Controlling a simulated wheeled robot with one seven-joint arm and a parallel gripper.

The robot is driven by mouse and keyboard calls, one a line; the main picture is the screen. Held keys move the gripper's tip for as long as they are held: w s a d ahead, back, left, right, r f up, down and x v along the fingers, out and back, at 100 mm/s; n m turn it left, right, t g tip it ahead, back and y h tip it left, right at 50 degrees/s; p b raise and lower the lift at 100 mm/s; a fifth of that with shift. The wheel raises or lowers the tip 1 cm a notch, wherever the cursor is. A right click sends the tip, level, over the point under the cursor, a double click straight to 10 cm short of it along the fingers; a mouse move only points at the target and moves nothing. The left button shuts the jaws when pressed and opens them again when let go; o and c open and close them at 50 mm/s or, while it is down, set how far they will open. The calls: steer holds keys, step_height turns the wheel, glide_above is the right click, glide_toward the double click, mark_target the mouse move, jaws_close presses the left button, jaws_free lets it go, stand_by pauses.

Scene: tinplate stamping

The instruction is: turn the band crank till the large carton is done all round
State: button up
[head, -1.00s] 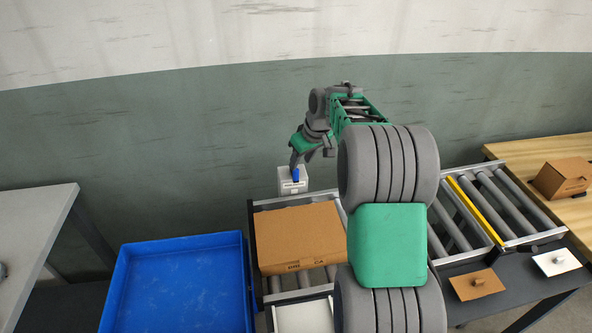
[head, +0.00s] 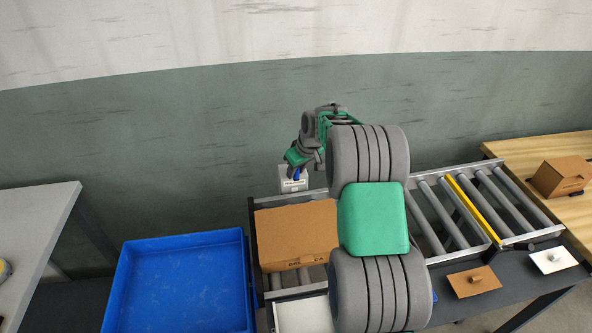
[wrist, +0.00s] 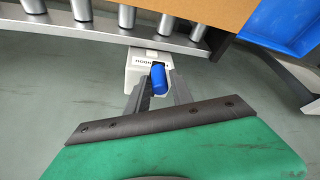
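The large carton (head: 297,232) lies on the left end of the roller conveyor, partly hidden on its right by my arm. No band shows on its visible faces. Behind it, at the conveyor's far side, is a white labelled box (head: 288,184) with a blue crank handle (head: 297,174). In the wrist view the blue handle (wrist: 158,78) stands in front of the white box (wrist: 137,72). My gripper (wrist: 160,85) has its two dark fingers on either side of the handle; whether they press on it is unclear. The gripper (head: 298,168) also shows in the head view.
A blue tray (head: 243,290) stands left of the conveyor, with a grey table (head: 45,215) further left. A yellow bar (head: 473,208) crosses the rollers at right. A small carton (head: 562,177) sits on the wooden table (head: 530,150). Two small plates with knobs lie in front.

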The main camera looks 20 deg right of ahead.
jaws_close()
stand_by(1.0)
